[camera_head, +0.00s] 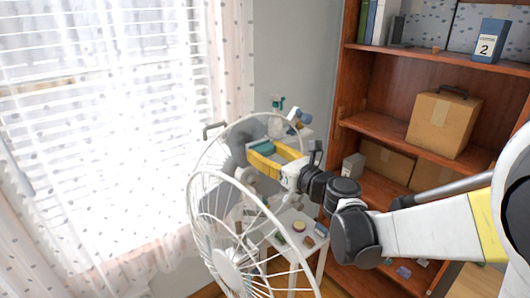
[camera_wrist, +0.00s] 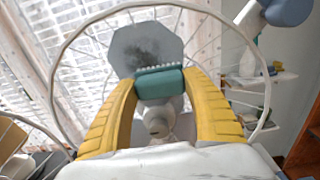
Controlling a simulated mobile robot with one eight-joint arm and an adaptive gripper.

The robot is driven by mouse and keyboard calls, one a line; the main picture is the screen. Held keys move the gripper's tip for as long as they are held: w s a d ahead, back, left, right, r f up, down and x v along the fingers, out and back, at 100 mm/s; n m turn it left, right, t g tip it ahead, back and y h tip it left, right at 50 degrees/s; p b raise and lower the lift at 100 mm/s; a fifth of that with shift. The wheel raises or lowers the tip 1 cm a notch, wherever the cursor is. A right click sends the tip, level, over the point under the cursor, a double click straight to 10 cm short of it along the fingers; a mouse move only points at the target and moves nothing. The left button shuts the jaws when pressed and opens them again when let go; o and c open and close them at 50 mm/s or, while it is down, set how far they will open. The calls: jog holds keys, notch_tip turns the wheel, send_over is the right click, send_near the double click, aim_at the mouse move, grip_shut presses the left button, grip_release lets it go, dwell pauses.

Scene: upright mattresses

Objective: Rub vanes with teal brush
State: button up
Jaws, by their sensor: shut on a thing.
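My gripper (camera_head: 264,160) has yellow fingers shut on a teal brush (camera_wrist: 160,84), which also shows in the head view (camera_head: 262,148). Its pale bristles point up in the wrist view. They overlap the lower edge of a grey-blue vane (camera_wrist: 128,42) that carries a dark smudge. I cannot tell whether bristles and vane touch. The vane belongs to a white fan, and its pale hub (camera_wrist: 155,122) shows below the brush between the fingers. The fan's round wire cage (camera_head: 194,160) surrounds the gripper's end. Other vanes are largely hidden by the gripper.
A second wire grille (camera_head: 228,258) stands in front, low and left. A white stand (camera_head: 322,258) holds several small items beneath the arm. A wooden bookcase (camera_head: 372,122) with a cardboard box (camera_head: 440,122) is at right. A blinded window (camera_head: 95,130) is at left.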

jog(key=shift+w+a, duration=0.35)
jog(key=shift+w, duration=0.15)
dwell(0.8)
jog(key=shift+a, duration=0.1)
jog(key=shift+s+a, duration=0.65)
jog(key=shift+a, duration=0.25)
jog(key=shift+s+a, duration=0.6)
jog(key=shift+a, duration=0.25)
jog(key=shift+w+d, duration=0.1)
jog(key=shift+d, duration=0.05)
jog(key=shift+w+d+b, duration=0.25)
jog(key=shift+w+d, duration=0.35)
jog(key=shift+d, duration=0.3)
jog(key=shift+w+d+b, duration=0.25)
jog(key=shift+w+d, duration=0.35)
jog(key=shift+d, duration=0.25)
jog(key=shift+a, duration=0.1)
